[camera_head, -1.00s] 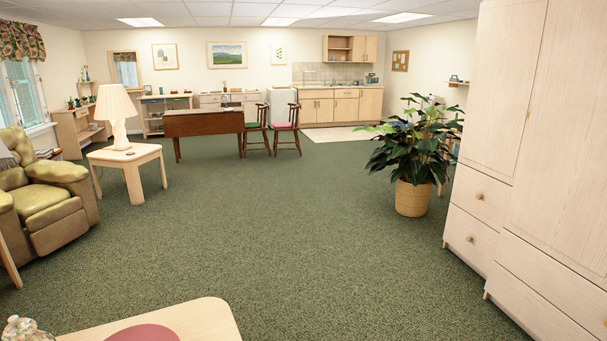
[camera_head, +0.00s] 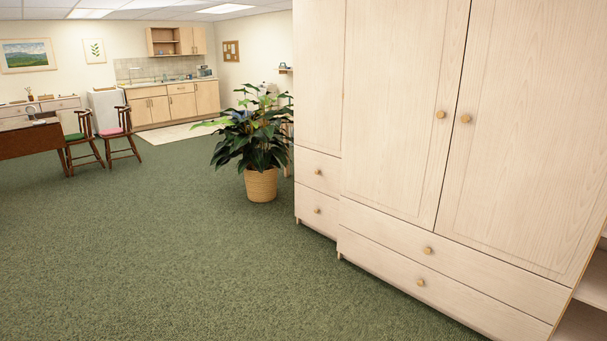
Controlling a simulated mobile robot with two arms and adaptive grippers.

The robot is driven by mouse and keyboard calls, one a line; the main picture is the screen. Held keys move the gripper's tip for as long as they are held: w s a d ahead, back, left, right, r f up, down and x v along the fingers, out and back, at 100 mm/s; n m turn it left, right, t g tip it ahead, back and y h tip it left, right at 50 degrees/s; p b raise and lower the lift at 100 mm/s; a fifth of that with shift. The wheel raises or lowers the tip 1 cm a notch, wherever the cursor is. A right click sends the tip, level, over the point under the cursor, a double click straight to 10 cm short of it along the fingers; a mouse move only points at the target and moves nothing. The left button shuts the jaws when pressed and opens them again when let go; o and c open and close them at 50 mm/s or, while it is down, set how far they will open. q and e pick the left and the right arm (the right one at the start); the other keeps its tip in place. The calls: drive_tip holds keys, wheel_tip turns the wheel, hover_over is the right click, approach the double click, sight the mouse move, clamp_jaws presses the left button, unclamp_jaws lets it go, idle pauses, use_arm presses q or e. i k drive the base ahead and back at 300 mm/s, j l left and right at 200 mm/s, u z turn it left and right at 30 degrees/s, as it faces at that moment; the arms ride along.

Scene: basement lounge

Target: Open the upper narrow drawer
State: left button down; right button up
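A pale wood wardrobe unit (camera_head: 400,120) fills the right side of the head view. Its narrow left section has two stacked drawers under a tall door. The upper narrow drawer (camera_head: 308,166) is shut, with a small round wooden knob (camera_head: 318,171). The lower narrow drawer (camera_head: 308,209) is shut below it, with its own knob (camera_head: 318,211). The wider section to the right stands further forward and has two wide shut drawers, the upper one (camera_head: 380,226) and the lower one (camera_head: 380,265). Neither of my grippers shows in the view.
A potted plant (camera_head: 262,185) in a woven basket stands just left of the narrow drawers, further back. Green carpet (camera_head: 180,260) is clear in front and to the left. A table (camera_head: 28,140) and two chairs stand far left. Open shelves (camera_head: 592,290) are at the right edge.

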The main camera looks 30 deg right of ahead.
sight(336, 166)
drive_tip(key=i+l+z, duration=0.15)
drive_tip(key=l, duration=0.3)
drive_tip(key=i+l+z, duration=0.1)
drive_tip(key=i+l, duration=0.15)
drive_tip(key=l, duration=0.2)
drive_tip(key=i+l+z, duration=0.15)
drive_tip(key=l, duration=0.25)
drive_tip(key=i+l+z, duration=0.1)
drive_tip(key=i+l, duration=0.25)
drive_tip(key=i+l+u, duration=0.1)
drive_tip(key=i, duration=0.45)
drive_tip(key=i+l+u, duration=0.1)
drive_tip(key=i, duration=0.45)
drive_tip(key=i+l+u, duration=0.1)
drive_tip(key=i+l, duration=0.15)
drive_tip(key=i, duration=0.3)
